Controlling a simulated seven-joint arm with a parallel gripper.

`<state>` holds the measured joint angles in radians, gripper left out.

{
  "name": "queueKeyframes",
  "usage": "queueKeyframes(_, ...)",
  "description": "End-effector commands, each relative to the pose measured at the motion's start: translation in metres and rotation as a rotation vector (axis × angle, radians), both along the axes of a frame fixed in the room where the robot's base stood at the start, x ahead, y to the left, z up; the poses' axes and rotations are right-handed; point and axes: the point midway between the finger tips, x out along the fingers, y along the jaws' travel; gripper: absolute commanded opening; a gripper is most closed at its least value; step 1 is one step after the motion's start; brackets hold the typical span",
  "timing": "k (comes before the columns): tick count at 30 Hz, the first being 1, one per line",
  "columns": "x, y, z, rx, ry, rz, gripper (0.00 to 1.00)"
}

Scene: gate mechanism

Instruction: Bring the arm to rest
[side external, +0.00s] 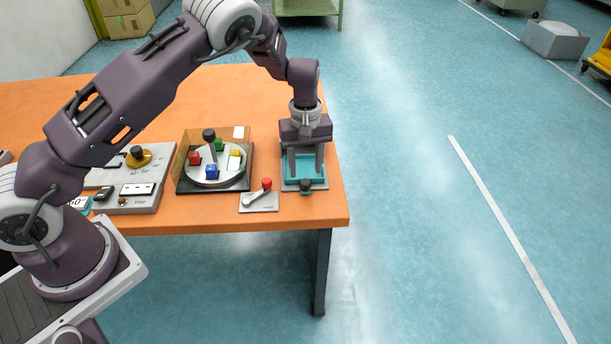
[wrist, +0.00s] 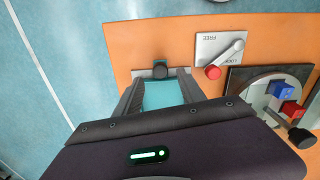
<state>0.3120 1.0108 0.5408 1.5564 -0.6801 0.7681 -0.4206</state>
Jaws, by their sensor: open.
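My gripper (side external: 305,172) is open and points down over a teal tray (side external: 291,184) near the right end of the orange table. In the wrist view my gripper (wrist: 158,98) has its fingers apart with the teal tray (wrist: 165,92) between them and nothing held. A black knob (side external: 305,185) stands at the tray's front edge; the knob also shows in the wrist view (wrist: 160,69). I cannot tell whether the fingertips touch the tray.
Left of the tray is a red-knobbed lever plate (side external: 259,203), marked FREE and LOCK in the wrist view. Farther left are a turntable (side external: 213,172) with coloured blocks behind a clear panel and a grey control box (side external: 130,190). The table's right edge (side external: 343,195) is close.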

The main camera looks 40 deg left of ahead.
Motion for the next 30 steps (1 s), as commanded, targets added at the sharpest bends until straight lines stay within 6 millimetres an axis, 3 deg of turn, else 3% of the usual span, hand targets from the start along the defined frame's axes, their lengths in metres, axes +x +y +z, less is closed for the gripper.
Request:
queueKeyframes(5,0.000,0.000,0.024,0.001,-0.002,-0.001,0.47)
queueKeyframes(14,0.000,0.000,0.027,-0.001,-0.002,-0.001,0.47)
queueKeyframes(16,-0.003,-0.001,0.043,-0.019,-0.012,-0.011,0.47)
queueKeyframes(18,-0.013,-0.005,0.080,-0.058,-0.042,-0.046,0.47)
queueKeyframes(20,-0.031,-0.008,0.125,-0.099,-0.081,-0.101,0.47)
queueKeyframes(21,-0.048,-0.011,0.155,-0.123,-0.109,-0.151,0.47)
queueKeyframes(24,-0.101,-0.017,0.220,-0.153,-0.190,-0.300,0.47)
queueKeyframes(27,-0.163,-0.020,0.266,-0.131,-0.277,-0.468,0.47)
queueKeyframes(30,-0.227,-0.019,0.289,-0.053,-0.360,-0.638,0.47)
